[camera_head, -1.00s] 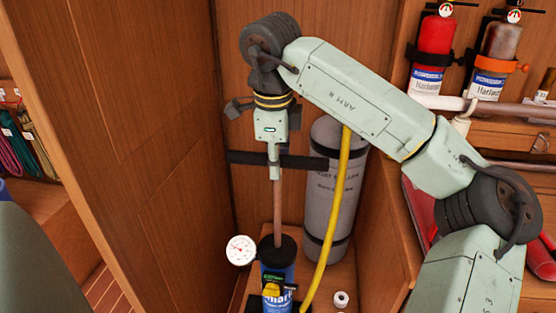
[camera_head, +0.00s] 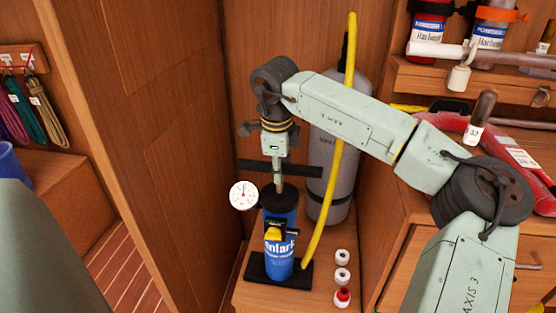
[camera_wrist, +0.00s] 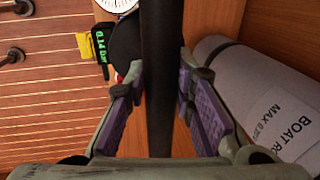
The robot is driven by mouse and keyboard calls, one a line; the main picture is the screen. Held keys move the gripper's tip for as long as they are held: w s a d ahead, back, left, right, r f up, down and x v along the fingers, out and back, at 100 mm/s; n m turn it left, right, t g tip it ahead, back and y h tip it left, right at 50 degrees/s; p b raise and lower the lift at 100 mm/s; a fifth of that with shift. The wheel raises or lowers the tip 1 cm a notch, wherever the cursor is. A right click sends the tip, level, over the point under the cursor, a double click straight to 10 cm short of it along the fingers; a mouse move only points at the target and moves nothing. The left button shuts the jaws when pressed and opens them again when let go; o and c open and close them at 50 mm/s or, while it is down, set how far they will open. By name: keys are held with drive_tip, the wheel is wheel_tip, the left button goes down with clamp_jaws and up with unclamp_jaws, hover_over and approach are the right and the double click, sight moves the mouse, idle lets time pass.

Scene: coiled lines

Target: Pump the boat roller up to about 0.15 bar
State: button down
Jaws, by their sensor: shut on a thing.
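The blue pump (camera_head: 281,240) stands upright on a black foot, with a round white gauge (camera_head: 243,195) at its upper left. My gripper (camera_head: 276,160) is shut on the pump's black T-handle (camera_head: 305,170), which sits low, with a short length of rod showing. In the wrist view the dark handle bar (camera_wrist: 161,60) runs between the purple finger pads. A small green display (camera_wrist: 100,45) there seems to read 0.14 bar. The grey boat roller (camera_head: 335,160) stands behind the pump; its label shows in the wrist view (camera_wrist: 265,110). A yellow hose (camera_head: 329,185) rises past it.
Several small caps, two white ones (camera_head: 342,265) and a red one (camera_head: 342,297), lie right of the pump. A wooden wall (camera_head: 150,120) is close on the left. A drawer cabinet and shelf (camera_head: 490,80) with cylinders and a red tool bound the right.

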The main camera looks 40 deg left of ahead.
drive_tip(key=shift+f+b, duration=0.4)
drive_tip(key=shift+f, duration=0.8)
drive_tip(key=c, duration=1.5)
unclamp_jaws()
drive_tip(key=shift+f, duration=0.15)
drive_tip(key=shift+c, duration=0.2)
drive_tip(key=shift+o, duration=1)
drive_tip(key=shift+r, duration=0.2)
wheel_tip(320, 180, up, 12)
drive_tip(key=s+d, duration=0.1)
drive_tip(key=s, duration=0.1)
drive_tip(key=shift+f, duration=0.15)
drive_tip(key=shift+s+d+f, duration=0.1)
